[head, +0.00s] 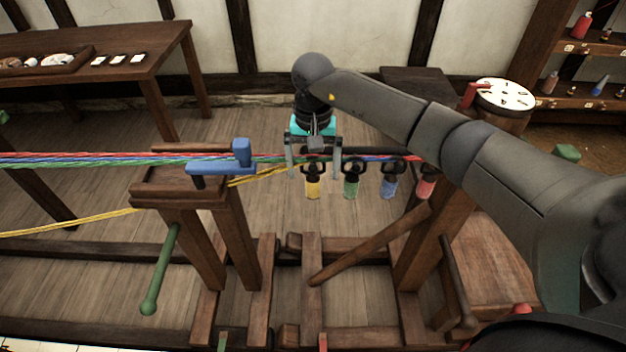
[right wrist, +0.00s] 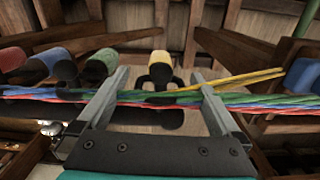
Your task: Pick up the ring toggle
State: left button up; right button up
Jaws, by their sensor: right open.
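Several toggles with black ring-like tops and coloured bodies hang in a row below the rope strands: a yellow one (head: 313,187), a green one (head: 351,185), a blue one (head: 389,187) and a red one (head: 426,187). I cannot tell which is meant by the ring toggle. My right gripper (head: 314,168) is open and points down above the yellow toggle. In the right wrist view the yellow toggle (right wrist: 158,58) and its black top lie between the spread fingers (right wrist: 159,75). Contact cannot be told. My left gripper is out of view.
Red, blue, green and yellow strands (head: 90,160) run across at gripper height, passing close to the fingers. A blue clamp-like piece (head: 215,167) sits on the wooden stand (head: 165,190) to the left. A green handle (head: 160,270) hangs from it. Wooden beams lie below.

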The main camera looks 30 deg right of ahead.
notch_tip(320, 180, down, 2)
jog(key=shift+f, duration=0.1)
jog(key=c, duration=1.3)
jog(key=shift+c, duration=0.5)
